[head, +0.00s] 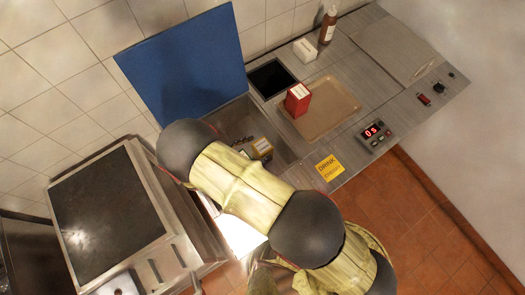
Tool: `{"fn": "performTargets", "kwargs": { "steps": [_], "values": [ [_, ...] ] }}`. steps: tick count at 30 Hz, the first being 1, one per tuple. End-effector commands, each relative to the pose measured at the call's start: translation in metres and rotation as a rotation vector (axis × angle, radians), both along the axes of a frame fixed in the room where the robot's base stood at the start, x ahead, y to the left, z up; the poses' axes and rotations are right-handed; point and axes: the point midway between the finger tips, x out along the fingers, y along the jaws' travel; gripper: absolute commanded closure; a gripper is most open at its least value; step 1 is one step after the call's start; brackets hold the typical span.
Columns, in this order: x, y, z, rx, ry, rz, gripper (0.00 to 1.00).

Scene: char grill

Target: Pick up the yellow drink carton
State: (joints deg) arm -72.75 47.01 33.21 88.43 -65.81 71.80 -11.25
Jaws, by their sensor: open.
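The yellow drink carton (330,167), with dark lettering reading "DRINK", is at the counter's front edge, left of the red digital display. My arm crosses the lower middle of the head view and hides part of the counter and basin. What appears to be my gripper (243,143) shows as small dark parts just right of my arm's upper joint, over the grey basin. It is open, left of the carton and apart from it. A small yellow-brown box (262,148) with a pale top shows beside those dark parts; I cannot tell whether they touch.
A brown tray (340,113) holds a red-and-white box (298,99). A white box (304,50) and a brown bottle (328,25) stand at the back. A blue raised lid (185,65) rises behind the basin (238,112). A dark-topped grill (108,212) is at left.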

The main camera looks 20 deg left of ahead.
Motion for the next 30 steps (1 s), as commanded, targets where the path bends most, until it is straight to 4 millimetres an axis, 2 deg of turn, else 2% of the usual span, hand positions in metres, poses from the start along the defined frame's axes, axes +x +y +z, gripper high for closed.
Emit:
{"fn": "performTargets", "kwargs": {
  "steps": [6, 13, 30],
  "values": [
    [0.016, -0.012, -0.008, 0.000, -0.001, 0.000, 0.29],
    [0.016, -0.012, -0.008, 0.001, -0.001, 0.001, 0.29],
    [0.016, -0.012, -0.008, 0.001, -0.001, 0.000, 0.61]
  ]
}}
